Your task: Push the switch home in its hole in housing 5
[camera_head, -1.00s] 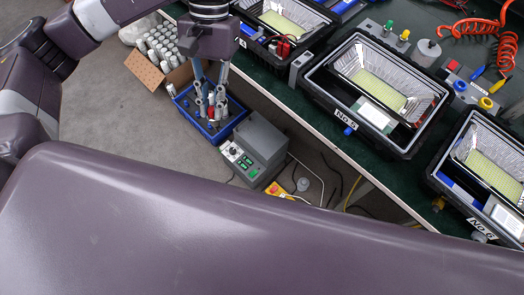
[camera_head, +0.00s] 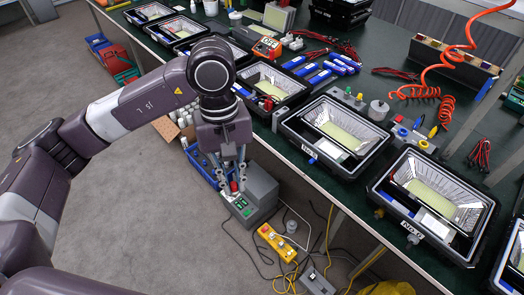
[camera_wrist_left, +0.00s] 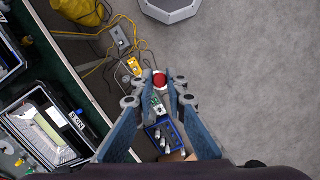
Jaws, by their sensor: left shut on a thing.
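My left gripper (camera_head: 232,178) is shut on a red-capped switch (camera_head: 234,186). It holds the switch in the air, off the table's front edge, in front of the grey control box. In the left wrist view the switch's round red cap (camera_wrist_left: 159,80) shows between the fingertips (camera_wrist_left: 159,88); its lower body is hidden. Housing 5 (camera_head: 285,123) is a black, open floodlight housing on the green table, right of the gripper. It also shows at the left of the wrist view (camera_wrist_left: 88,140), with its number label. I cannot make out its switch hole. My right gripper is not in view.
A blue bin (camera_head: 190,158) stands below the table edge; the wrist view shows parts in it. The grey control box (camera_head: 262,185) is beside it. A yellow button box (camera_head: 277,243) and cables lie on the floor. Housing 6 (camera_head: 385,203) stands right of housing 5.

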